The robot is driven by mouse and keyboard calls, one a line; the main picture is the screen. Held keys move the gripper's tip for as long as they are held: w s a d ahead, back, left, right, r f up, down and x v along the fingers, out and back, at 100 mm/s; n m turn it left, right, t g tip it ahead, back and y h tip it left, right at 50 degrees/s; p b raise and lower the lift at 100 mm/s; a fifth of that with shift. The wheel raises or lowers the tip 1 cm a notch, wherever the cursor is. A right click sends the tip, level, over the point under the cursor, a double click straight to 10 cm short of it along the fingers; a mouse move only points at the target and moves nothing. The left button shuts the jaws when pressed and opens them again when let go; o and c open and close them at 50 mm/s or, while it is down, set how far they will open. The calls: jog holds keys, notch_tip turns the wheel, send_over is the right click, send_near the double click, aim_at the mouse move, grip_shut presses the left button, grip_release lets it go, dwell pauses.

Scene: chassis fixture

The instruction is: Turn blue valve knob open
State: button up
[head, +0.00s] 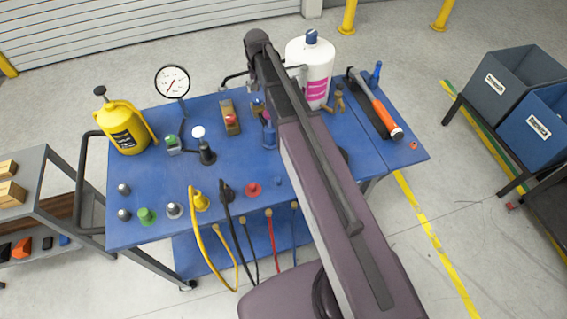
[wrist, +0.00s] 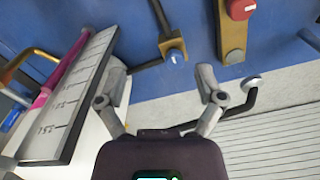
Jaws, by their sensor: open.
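The blue valve knob (wrist: 173,57) sits on a small brass block with a dark bar running up from it, on the blue cart top. My gripper (wrist: 161,76) is open and empty in the wrist view, its two fingers spread wide. The knob shows between and just beyond the fingertips, apart from both.
A brass block (wrist: 232,38) with a red knob (wrist: 240,9) stands close beside the blue knob. A white bottle with a pink label (head: 315,72) stands on the other side. A black handle (wrist: 240,106) runs along the cart's far edge. A gauge (head: 173,82) and yellow jug (head: 126,130) stand left.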

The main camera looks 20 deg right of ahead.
jog(key=s+f+n+b, duration=0.1)
jog(key=s+f+b, duration=0.4)
jog(key=s, duration=0.2)
jog(key=s+f+n+b, duration=0.1)
jog(key=s+f+b, duration=0.3)
jog(key=s+f, duration=0.1)
jog(key=s+f+n+b, duration=0.1)
jog(key=s+f+b, duration=0.4)
jog(key=s, duration=0.3)
jog(key=shift+s+d+n+b, duration=0.15)
jog(key=shift+s+n+b, duration=0.15)
jog(key=shift+s+b, duration=0.05)
jog(key=shift+d+r, duration=0.15)
jog(key=shift+s+d+r, duration=0.1)
jog(key=shift+s+d, duration=0.1)
jog(key=shift+s, duration=0.3)
jog(key=shift+d, duration=0.1)
jog(key=shift+s, duration=0.1)
dwell(1.6)
